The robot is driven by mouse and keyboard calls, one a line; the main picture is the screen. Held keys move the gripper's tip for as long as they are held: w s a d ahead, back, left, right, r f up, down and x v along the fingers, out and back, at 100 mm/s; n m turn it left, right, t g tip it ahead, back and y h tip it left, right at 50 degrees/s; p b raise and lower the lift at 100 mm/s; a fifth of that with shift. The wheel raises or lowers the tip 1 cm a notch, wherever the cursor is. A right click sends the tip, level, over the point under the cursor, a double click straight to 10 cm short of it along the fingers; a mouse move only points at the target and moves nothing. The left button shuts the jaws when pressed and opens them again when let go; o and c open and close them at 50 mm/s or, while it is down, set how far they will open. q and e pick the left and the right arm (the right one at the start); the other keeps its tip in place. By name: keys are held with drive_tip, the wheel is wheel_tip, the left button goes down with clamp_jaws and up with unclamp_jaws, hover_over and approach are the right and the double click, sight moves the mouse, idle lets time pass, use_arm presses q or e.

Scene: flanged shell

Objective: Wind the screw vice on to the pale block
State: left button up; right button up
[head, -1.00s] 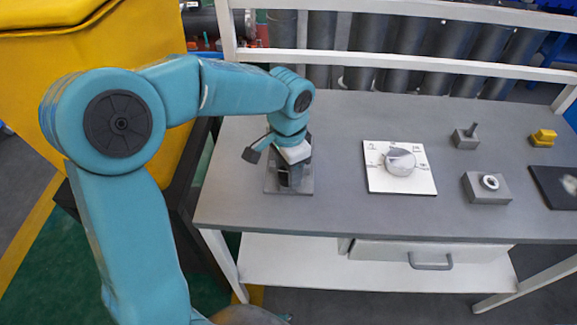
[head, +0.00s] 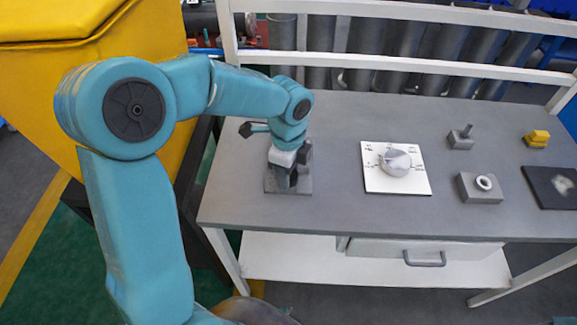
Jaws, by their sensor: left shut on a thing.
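The screw vice (head: 304,187) stands on a square grey base plate at the left end of the grey table. My left arm reaches over it from the left. My left gripper (head: 283,168) points down at the top of the vice and is shut on a part of it, most likely its handle. The gripper and wrist cover most of the vice, so its jaws and the pale block cannot be made out. My right gripper is not in view.
A white panel with a round dial (head: 396,161) lies right of the vice. Farther right are a grey block with a peg (head: 461,138), a grey block with a ring (head: 481,187), a yellow piece (head: 537,138) and a dark pad (head: 552,188). White rails (head: 400,65) run behind the table.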

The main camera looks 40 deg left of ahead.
use_arm(q)
drive_tip(key=m, duration=0.2)
drive_tip(key=m+p, duration=0.2)
drive_tip(key=m, duration=0.1)
drive_tip(key=shift+a+r+m, duration=0.1)
drive_tip(key=shift+r+m, duration=0.15)
drive_tip(key=shift+m, duration=0.05)
drive_tip(key=m+p, duration=0.2)
drive_tip(key=m, duration=0.2)
drive_tip(key=shift+w, duration=0.1)
drive_tip(key=m+p, duration=0.4)
drive_tip(key=m, duration=0.1)
drive_tip(key=shift+r+m, duration=0.1)
drive_tip(key=shift+m, duration=0.3)
drive_tip(key=shift+w+m+p, duration=0.1)
drive_tip(key=shift+m+p, duration=1.3)
drive_tip(key=shift+m, duration=0.4)
drive_tip(key=shift+f, duration=0.2)
drive_tip(key=o, duration=1)
drive_tip(key=shift+o, duration=0.2)
drive_tip(key=shift+f, duration=0.1)
